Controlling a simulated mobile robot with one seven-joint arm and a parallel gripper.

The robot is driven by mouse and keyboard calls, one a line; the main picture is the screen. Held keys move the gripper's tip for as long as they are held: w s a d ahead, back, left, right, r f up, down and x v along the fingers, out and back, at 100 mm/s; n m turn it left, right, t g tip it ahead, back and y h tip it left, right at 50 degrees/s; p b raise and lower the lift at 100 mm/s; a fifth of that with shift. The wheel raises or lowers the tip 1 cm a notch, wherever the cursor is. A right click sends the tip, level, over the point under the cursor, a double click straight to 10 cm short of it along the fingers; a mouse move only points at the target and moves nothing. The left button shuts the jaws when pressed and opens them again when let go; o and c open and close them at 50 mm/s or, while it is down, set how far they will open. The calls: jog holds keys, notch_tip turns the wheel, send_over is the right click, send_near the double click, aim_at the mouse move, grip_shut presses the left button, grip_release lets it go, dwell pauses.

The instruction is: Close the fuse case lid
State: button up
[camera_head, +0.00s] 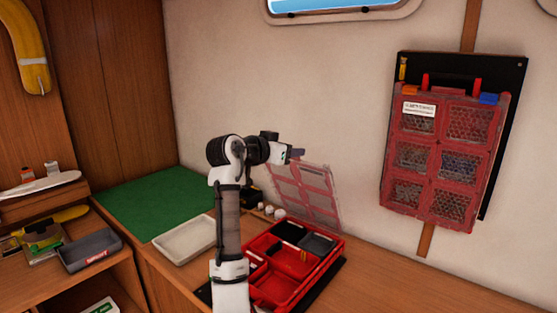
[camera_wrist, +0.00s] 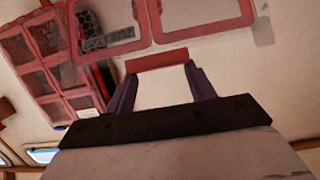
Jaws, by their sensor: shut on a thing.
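The red fuse case (camera_head: 262,301) lies open on the wooden desk, with black and grey parts inside its compartments. Its clear lid with a red frame (camera_head: 327,207) stands raised at the back of the case, leaning near the wall. My gripper (camera_head: 299,154) is at the lid's upper left edge. In the wrist view my gripper (camera_wrist: 160,76) is shut on the lid's red tab (camera_wrist: 157,61), with one finger at each end of it. The lid's clear panels (camera_wrist: 195,14) show beyond the tab. The lid's hinge is partly hidden.
A pale tray (camera_head: 184,243) and a green mat (camera_head: 150,203) lie left of the case. Small white round things (camera_head: 270,211) stand behind it. A red panelled case (camera_head: 447,155) hangs on the wall at right. The desk right of the case is clear.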

jog(key=shift+w+d+r, duration=0.25)
jog(key=shift+w+r, duration=0.05)
jog(key=shift+w, duration=0.05)
jog(key=o, duration=1.4)
jog(key=shift+f, duration=0.1)
jog(key=shift+s+a, duration=0.1)
jog(key=b+v, duration=0.5)
jog(key=v, duration=0.8)
jog(key=shift+s+r, duration=0.25)
jog(key=shift+r, duration=0.05)
jog(key=shift+a, duration=0.1)
